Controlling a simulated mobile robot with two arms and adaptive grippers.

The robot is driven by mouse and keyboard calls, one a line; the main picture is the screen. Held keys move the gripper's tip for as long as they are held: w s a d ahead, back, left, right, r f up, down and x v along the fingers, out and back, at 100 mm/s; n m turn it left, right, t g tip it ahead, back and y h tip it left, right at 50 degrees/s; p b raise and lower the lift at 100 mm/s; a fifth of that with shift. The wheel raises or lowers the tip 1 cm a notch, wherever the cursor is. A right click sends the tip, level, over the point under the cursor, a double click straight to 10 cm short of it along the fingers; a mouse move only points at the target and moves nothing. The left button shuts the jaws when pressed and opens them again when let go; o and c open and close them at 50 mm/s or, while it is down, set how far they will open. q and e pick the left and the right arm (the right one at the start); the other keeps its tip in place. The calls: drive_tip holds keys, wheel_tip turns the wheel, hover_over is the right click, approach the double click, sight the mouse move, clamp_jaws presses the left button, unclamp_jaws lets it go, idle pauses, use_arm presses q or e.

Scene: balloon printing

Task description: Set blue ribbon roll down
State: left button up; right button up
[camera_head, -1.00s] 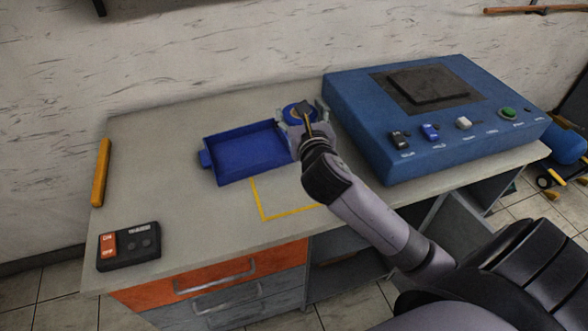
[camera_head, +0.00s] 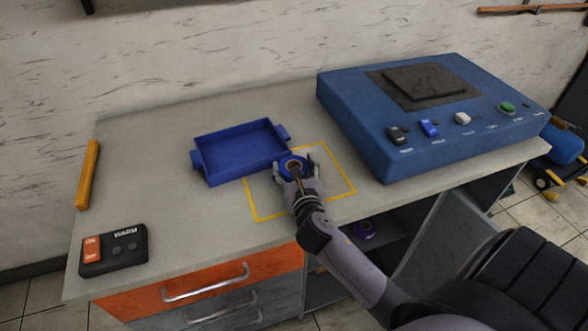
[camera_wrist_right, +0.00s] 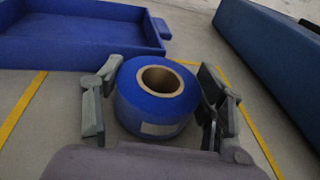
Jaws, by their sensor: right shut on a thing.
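The blue ribbon roll (camera_head: 291,163) with its brown core is between the fingers of my right gripper (camera_head: 294,176). In the right wrist view the roll (camera_wrist_right: 157,97) stands with its core opening facing up, and the fingers of my right gripper (camera_wrist_right: 160,105) flank it on both sides. My right gripper is shut on the roll, over the yellow-outlined square (camera_head: 343,177) on the table. I cannot tell whether the roll touches the table. My left gripper is not in view.
A blue tray (camera_head: 203,178) lies left of the roll, close by. A blue machine (camera_head: 350,130) with several buttons stands to the right. A switch box (camera_head: 115,262) and a yellow bar (camera_head: 88,175) are at the left. A purple roll (camera_head: 365,229) sits on the shelf below.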

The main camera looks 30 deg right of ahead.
drive_tip(key=shift+f, duration=0.15)
drive_tip(key=o, duration=1.2)
